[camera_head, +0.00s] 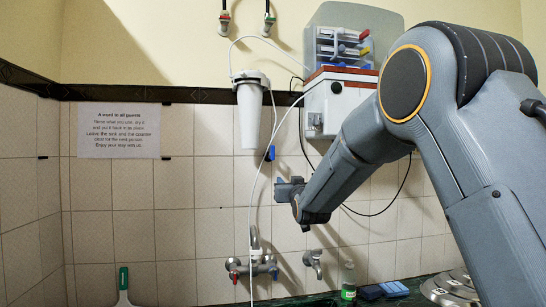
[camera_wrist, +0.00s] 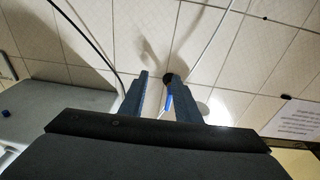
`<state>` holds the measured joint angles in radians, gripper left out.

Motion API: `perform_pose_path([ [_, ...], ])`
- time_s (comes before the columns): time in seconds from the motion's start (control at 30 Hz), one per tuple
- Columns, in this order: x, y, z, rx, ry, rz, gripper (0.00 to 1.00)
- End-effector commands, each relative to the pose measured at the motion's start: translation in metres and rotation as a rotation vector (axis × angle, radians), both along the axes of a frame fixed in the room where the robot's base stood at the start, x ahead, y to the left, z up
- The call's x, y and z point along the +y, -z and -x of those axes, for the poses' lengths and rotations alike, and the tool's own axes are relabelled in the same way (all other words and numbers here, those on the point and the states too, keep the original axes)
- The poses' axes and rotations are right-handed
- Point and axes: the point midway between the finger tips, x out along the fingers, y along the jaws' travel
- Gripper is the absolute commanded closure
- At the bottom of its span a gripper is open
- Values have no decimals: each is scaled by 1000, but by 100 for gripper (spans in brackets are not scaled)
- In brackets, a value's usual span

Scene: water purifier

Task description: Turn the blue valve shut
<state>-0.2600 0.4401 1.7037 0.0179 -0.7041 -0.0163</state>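The small blue valve (camera_head: 270,153) sits on the thin white tube beside the white filter housing in the head view. Its blue lever (camera_wrist: 168,103) shows in the wrist view between my fingers, closer to the right one. My gripper (camera_head: 287,188) is below and slightly right of the valve in the head view, in front of the tiled wall. In the wrist view my gripper (camera_wrist: 159,78) has its two fingers apart, with a gap between them. I cannot tell whether a finger touches the lever.
The white filter housing (camera_head: 250,112) hangs on the wall. The purifier box (camera_head: 335,105) is right of it, behind my arm. A mixer tap (camera_head: 252,266) with red and blue handles and a second tap (camera_head: 313,262) are below. A paper notice (camera_head: 118,131) hangs at left.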

Motion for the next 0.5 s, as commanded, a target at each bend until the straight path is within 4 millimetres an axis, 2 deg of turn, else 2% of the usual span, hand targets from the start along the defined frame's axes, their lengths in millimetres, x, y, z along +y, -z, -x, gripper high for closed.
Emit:
perform_pose_path([
  [0.03,15,-21,-7,-79,-13,-21,70],
  [0.1,26,-45,-11,-163,-24,-44,70],
  [0.2,35,-66,-13,-232,-32,-64,70],
  [0.37,39,-78,-22,-256,-32,-71,70],
  [0.5,43,-86,-40,-255,-32,-71,70],
])
